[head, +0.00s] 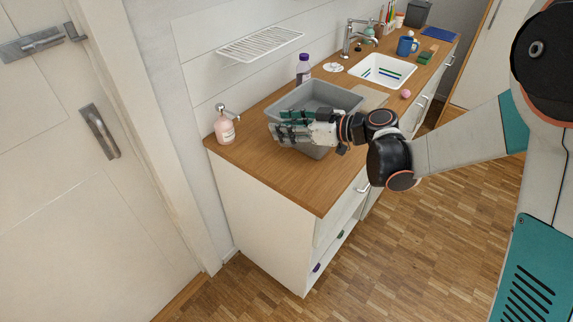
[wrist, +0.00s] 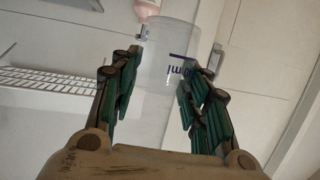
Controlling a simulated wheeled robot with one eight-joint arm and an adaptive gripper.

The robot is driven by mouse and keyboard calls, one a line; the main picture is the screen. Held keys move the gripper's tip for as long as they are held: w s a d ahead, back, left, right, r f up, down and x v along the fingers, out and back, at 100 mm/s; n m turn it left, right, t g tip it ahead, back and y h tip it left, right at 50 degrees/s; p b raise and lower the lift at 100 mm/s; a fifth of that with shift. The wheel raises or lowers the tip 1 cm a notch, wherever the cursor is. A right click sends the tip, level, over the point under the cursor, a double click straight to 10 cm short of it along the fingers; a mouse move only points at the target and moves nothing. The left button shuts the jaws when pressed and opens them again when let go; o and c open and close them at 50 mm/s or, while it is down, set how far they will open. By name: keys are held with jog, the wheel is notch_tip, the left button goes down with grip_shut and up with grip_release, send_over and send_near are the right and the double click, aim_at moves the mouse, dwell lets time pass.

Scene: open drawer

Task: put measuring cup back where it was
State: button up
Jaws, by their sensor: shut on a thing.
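The measuring cup (wrist: 165,50) is clear, with purple "ml" lettering, and sits between the fingers in the wrist view. My gripper (wrist: 160,78) is shut on it, with green finger pads on either side. In the head view my gripper (head: 284,131) is over the front left part of a grey bin (head: 322,92) on the wooden counter. The cup cannot be made out clearly in the head view.
A pink soap bottle (head: 224,128) stands left of the bin and a purple-capped bottle (head: 303,68) behind it. A white rack (head: 259,44) is on the wall. The sink (head: 383,69) is farther right. The front left counter (head: 285,185) is clear.

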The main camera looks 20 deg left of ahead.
notch_tip(320, 180, down, 12)
jog(key=b, duration=0.4)
jog(key=shift+f, duration=0.1)
jog(key=o, duration=0.9)
jog(key=shift+d, duration=0.2)
jog(key=p+v, duration=0.4)
jog(key=v, duration=0.7)
jog(key=shift+s+d+r, duration=0.1)
jog(key=shift+d+r, duration=0.1)
jog(key=shift+d, duration=0.15)
